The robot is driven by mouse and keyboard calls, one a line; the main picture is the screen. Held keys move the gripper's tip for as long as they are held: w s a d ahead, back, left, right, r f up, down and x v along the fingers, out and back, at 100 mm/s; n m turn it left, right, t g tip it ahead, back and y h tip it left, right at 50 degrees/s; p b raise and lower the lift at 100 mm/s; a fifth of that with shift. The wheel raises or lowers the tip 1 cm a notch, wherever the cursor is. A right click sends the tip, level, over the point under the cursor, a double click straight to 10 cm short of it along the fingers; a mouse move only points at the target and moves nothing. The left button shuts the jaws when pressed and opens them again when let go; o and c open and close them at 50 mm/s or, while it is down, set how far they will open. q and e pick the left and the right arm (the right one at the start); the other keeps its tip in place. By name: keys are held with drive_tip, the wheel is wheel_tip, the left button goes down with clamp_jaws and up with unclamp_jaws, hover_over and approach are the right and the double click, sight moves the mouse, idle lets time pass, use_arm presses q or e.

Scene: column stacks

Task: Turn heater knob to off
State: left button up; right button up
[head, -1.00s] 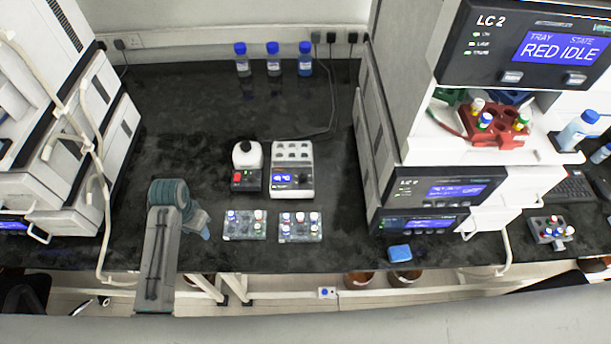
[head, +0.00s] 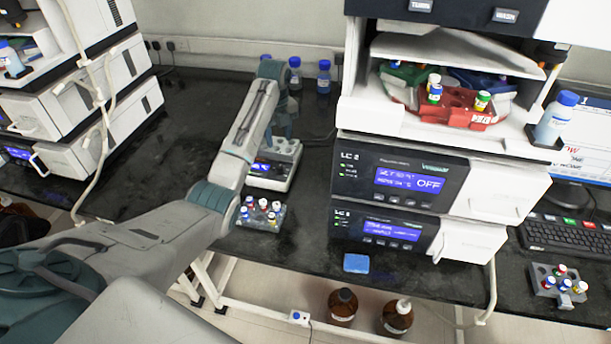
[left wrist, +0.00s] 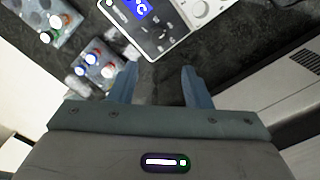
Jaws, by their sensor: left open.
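The heater (head: 268,178) is a white block with a blue display on the dark bench, partly hidden by my left arm in the head view. In the left wrist view the heater (left wrist: 168,38) lies just beyond the fingertips, cut by the top edge. My right gripper is not in view.
A vial rack (head: 262,215) stands in front of the heater; another rack (left wrist: 45,22) shows in the left wrist view. The LC 2 stack (head: 345,190) rises to the right. Blue-capped bottles (head: 323,80) stand behind. A blue sponge (head: 356,263) lies near the front edge.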

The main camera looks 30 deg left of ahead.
use_arm(q)
drive_tip(key=p, duration=0.1)
hover_over(279, 166)
wheel_tip(279, 166, down, 5)
drive_tip(key=shift+a+f, duration=0.15)
drive_tip(key=shift+f, duration=0.05)
drive_tip(key=f, duration=0.2)
drive_tip(key=f+p, duration=0.1)
drive_tip(key=f, duration=0.1)
drive_tip(key=shift+d+f, duration=0.2)
drive_tip(key=shift+f, duration=0.2)
drive_tip(key=shift+w+a+f, duration=0.1)
drive_tip(key=shift+f, duration=0.4)
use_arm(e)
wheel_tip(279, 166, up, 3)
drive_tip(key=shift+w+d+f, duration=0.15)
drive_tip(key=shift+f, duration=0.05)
use_arm(q)
drive_tip(key=shift+c, duration=0.4)
